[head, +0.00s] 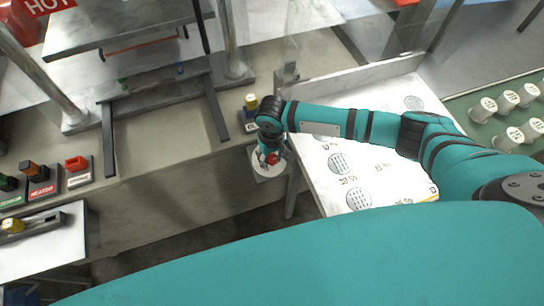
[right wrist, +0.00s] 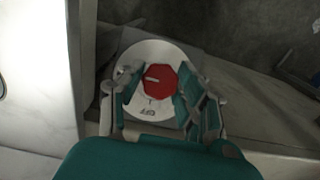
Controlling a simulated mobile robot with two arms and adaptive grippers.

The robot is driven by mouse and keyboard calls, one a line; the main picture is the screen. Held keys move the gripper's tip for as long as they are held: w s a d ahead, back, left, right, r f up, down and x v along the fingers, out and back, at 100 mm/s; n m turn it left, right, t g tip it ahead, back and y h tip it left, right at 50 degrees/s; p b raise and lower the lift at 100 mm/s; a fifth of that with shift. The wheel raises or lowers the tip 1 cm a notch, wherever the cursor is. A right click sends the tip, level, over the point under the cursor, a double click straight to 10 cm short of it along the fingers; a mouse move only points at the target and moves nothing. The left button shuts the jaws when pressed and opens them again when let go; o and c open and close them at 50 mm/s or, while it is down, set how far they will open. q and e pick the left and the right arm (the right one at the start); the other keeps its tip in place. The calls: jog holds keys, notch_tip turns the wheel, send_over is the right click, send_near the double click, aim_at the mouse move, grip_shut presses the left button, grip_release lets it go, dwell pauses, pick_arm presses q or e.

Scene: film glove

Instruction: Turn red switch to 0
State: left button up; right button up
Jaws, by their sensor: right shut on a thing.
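The red switch (right wrist: 159,79) is a round red knob with a pale pointer mark. In the head view the red switch (head: 272,158) shows partly behind my right gripper (head: 266,153), at the front side of the counter. In the right wrist view my right gripper (right wrist: 160,88) has its two fingers on either side of the knob, shut on it. My left gripper is not in view.
A white board (head: 330,188) with printed round patterns stands right of the switch. Other switches, such as a red one (head: 77,165) and one labelled heater (head: 40,180), sit at the left. A metal press frame (head: 160,85) stands on the counter.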

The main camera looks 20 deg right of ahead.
jog(key=shift+r, duration=0.1)
jog(key=shift+n+h+p, duration=0.3)
jog(key=shift+n+p, duration=0.1)
jog(key=shift+p, duration=0.15)
jog(key=shift+a+r+n+h+p, duration=0.1)
jog(key=shift+n+h+p, duration=0.2)
jog(key=shift+n+p, duration=0.3)
jog(key=n+t+h+p, duration=0.1)
jog(key=n+h+p, duration=0.1)
jog(key=n+p, duration=0.1)
jog(key=shift+n, duration=0.9)
jog(key=n+t+h+p, duration=0.1)
jog(key=n, duration=0.1)
jog(key=n+t+h+p, duration=0.1)
jog(key=n, duration=0.2)
jog(key=shift+s+a+n+t+h+p, duration=0.1)
jog(key=shift+n+t+h+p, duration=0.5)
jog(key=shift+n, duration=0.5)
jog(key=shift+f+n+t, duration=0.2)
jog(key=shift+n+t, duration=0.5)
jog(key=shift+n, duration=0.4)
